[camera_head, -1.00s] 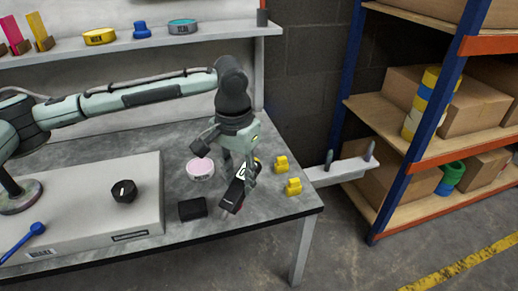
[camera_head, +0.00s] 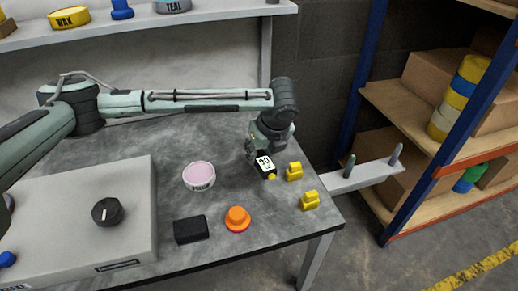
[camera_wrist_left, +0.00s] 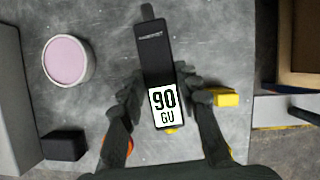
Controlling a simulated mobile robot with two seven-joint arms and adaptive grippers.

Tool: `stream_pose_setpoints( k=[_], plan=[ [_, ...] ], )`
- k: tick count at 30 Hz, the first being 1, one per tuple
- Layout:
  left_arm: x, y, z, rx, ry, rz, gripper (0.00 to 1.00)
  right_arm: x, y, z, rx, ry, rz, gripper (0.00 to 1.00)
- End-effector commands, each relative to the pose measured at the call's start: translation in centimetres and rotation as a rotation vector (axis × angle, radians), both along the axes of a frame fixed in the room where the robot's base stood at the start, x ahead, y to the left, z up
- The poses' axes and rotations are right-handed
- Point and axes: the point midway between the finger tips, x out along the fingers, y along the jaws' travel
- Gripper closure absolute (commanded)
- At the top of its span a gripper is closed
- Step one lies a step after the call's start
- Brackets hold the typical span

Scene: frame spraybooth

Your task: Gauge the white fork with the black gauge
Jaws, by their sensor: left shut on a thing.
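The black gauge (camera_head: 264,163) is in my left gripper (camera_head: 262,150), over the right part of the grey table. Its white display reads 90 in the head view. In the left wrist view the gauge (camera_wrist_left: 154,50) lies between the fingers of my left gripper (camera_wrist_left: 160,97), and its display reads 90 GU. A white bar with two dark upright pegs, seemingly the white fork (camera_head: 362,178), sticks out beyond the table's right edge. The gauge is apart from it. I cannot tell whether the gauge touches the table. My right gripper is not in view.
Two yellow pieces (camera_head: 310,200) stand near the table's right edge. An orange knob-like piece (camera_head: 237,219), a black block (camera_head: 191,229) and a pink-topped round tin (camera_head: 199,176) are on the table. A grey box (camera_head: 75,225) with a black knob fills the left. A blue-posted rack (camera_head: 411,190) stands right.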

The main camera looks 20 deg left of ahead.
Motion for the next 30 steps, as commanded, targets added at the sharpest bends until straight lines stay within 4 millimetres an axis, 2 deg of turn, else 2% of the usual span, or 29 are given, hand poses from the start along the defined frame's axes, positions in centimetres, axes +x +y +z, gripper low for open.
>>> stream_pose_setpoints(
  k=[12,15,21,22,30],
  plan=[
    [0.0,0.0,0.2,-0.001,0.001,0.004,1.0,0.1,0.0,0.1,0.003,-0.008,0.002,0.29],
    [0.0,0.0,0.3,0.001,0.001,0.005,1.0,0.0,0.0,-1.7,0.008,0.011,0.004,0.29],
    [-0.1,0.0,0.2,0.005,0.003,0.007,1.0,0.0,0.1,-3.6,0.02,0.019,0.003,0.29],
    [-0.1,0.0,-0.6,0.004,0.005,0.007,1.0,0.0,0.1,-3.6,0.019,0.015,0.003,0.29],
    [-0.1,0.0,-3.2,0.004,0.004,0.008,1.0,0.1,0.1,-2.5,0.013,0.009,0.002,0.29]
  ],
)
